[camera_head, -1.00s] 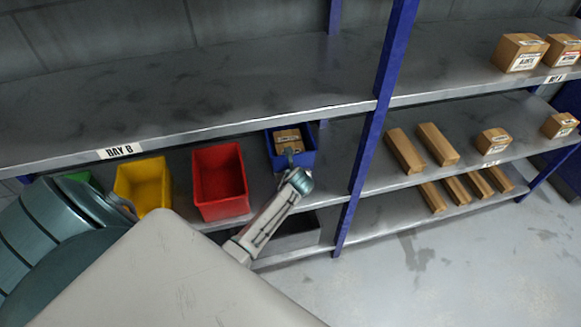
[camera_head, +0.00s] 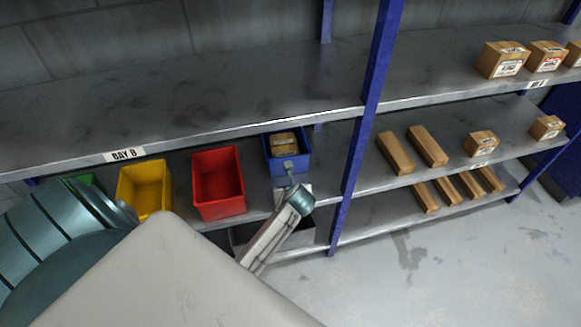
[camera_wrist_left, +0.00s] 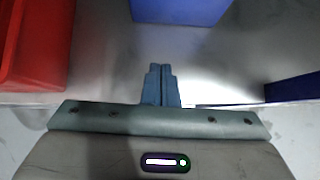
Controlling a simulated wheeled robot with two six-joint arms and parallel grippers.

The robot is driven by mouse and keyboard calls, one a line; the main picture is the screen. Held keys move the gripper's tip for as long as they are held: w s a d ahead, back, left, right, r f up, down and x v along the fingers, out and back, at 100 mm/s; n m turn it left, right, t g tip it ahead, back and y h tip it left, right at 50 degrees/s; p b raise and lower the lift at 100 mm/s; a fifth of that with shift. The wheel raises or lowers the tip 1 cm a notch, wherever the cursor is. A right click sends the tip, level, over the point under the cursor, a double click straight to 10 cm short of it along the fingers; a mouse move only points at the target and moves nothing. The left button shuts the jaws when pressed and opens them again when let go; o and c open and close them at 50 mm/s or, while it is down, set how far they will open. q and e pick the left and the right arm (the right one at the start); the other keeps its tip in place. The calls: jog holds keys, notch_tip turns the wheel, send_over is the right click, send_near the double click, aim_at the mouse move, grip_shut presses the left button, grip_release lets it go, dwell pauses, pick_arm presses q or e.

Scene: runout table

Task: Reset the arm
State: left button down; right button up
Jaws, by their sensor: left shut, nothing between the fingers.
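My left gripper (camera_head: 289,168) is at the front of the blue bin (camera_head: 302,165) on the middle shelf. In the left wrist view, the gripper (camera_wrist_left: 160,67) has its two fingers together, with nothing between them. The blue bin (camera_wrist_left: 180,8) lies ahead of the fingertips there, with bare shelf metal between. Brown cartons (camera_head: 284,141) lie inside the blue bin. My right gripper is not in view.
A red bin (camera_head: 219,205) stands left of the blue bin, also seen in the left wrist view (camera_wrist_left: 38,45). A yellow bin (camera_head: 145,188) stands further left. A blue post (camera_head: 366,115) rises to the right. The upper shelf (camera_head: 190,105) overhangs; its left part is bare.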

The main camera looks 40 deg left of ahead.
pick_arm(q)
jog(key=shift+v, duration=0.95)
